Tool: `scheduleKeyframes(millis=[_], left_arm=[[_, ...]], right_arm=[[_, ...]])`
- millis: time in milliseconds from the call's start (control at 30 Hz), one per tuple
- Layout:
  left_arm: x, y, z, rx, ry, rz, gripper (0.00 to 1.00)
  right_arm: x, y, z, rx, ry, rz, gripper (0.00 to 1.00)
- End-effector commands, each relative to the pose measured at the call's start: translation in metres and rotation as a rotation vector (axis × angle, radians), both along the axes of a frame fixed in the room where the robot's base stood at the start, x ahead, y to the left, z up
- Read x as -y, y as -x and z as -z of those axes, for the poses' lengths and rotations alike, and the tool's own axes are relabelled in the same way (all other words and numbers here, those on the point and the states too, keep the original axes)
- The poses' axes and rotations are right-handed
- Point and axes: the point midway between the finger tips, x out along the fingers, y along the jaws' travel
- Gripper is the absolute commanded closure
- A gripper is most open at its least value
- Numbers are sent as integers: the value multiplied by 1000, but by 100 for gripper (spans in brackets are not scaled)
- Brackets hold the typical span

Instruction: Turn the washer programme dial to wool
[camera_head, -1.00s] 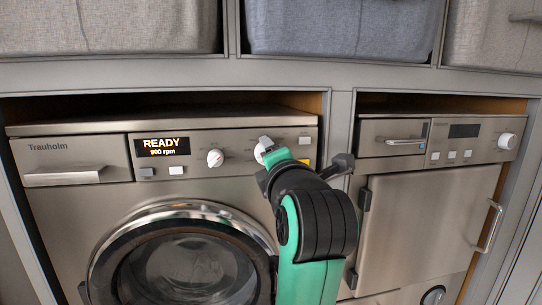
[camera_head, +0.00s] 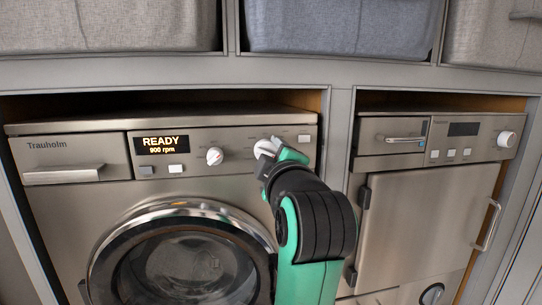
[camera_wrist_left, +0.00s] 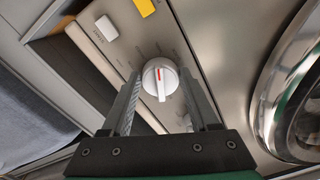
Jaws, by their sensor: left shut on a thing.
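The washer's right-hand dial (camera_head: 265,148) is a round white knob, partly hidden by my left gripper (camera_head: 272,147) in the head view. In the left wrist view the dial (camera_wrist_left: 160,78) shows whole, with a raised white grip bar and a red mark. My left gripper's fingers (camera_wrist_left: 160,90) stand on either side of it, and the gripper is shut on the dial. The labels around the dial are too small to read. The washer display (camera_head: 162,145) reads READY, 900 rpm. My right gripper is not in view.
A second white dial (camera_head: 214,156) sits left of the held one. A white button (camera_head: 304,138) lies to its right, and the round washer door (camera_head: 185,262) is below. A second appliance (camera_head: 430,215) stands to the right, past a grey upright.

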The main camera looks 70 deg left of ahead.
Motion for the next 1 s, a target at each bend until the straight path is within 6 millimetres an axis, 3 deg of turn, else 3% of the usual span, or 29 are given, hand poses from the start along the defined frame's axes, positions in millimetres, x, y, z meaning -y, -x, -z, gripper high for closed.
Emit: scheduleKeyframes(millis=[700, 733, 867, 1000], left_arm=[[1, 0, 0, -79, -20, 3, 95], [1, 0, 0, -79, -20, 3, 34], [0, 0, 0, -79, -19, 1, 10], [0, 0, 0, -79, -19, 1, 10]], right_arm=[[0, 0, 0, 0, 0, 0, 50], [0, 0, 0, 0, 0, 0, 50], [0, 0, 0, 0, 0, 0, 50], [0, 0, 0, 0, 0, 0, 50]])
